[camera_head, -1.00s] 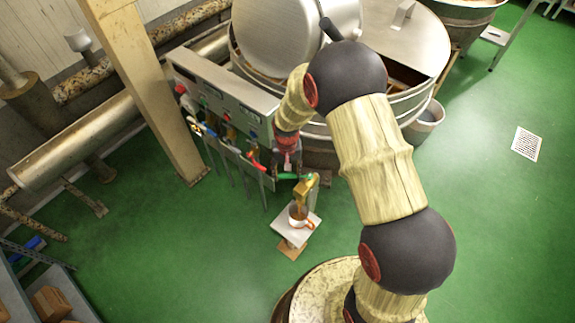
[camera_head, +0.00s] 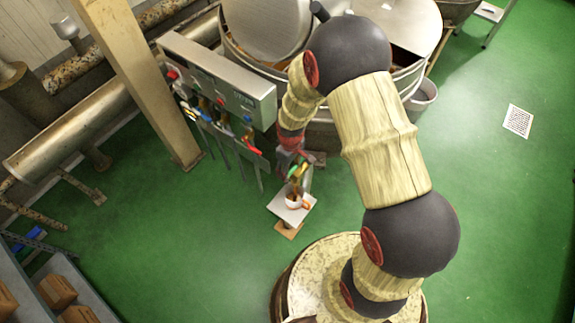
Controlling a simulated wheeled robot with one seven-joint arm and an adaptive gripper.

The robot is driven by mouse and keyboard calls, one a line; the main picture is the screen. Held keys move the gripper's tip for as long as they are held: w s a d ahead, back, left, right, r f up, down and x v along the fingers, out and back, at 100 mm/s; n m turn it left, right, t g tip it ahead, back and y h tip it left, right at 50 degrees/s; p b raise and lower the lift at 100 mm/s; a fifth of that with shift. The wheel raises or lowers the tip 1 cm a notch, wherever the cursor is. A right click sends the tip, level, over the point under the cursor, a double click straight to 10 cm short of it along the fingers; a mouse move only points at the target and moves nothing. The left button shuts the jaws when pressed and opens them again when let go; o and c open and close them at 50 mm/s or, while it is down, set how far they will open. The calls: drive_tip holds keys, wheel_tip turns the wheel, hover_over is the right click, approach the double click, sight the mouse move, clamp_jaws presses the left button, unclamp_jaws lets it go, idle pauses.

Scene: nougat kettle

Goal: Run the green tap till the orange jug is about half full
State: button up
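The orange jug (camera_head: 306,205) is small and pale with an orange handle. It stands upright on a small white stand, below a brass-coloured tap, and brown shows at its mouth. Its fill level is too small to read. A green tap handle (camera_head: 297,171) shows just above the jug, partly hidden by my gripper. My gripper (camera_head: 294,158) reaches down from the arm and is at or very close to this handle. Its fingers are too small and covered to tell open from shut, or whether they touch the handle.
The white stand (camera_head: 280,208) rests on a brown base on the green floor. A grey control panel (camera_head: 215,85) with several coloured valve handles is to the left. The large steel kettle (camera_head: 408,28) is behind my arm. A wooden post (camera_head: 150,95) stands left.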

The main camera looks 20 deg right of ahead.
drive_tip(key=shift+s+d+n, duration=0.15)
drive_tip(key=shift+s+n, duration=0.1)
drive_tip(key=shift+n, duration=0.05)
idle(0.4)
drive_tip(key=o, duration=1.6)
drive_tip(key=shift+o, duration=0.4)
drive_tip(key=shift+r, duration=0.1)
wheel_tip(320, 180, up, 12)
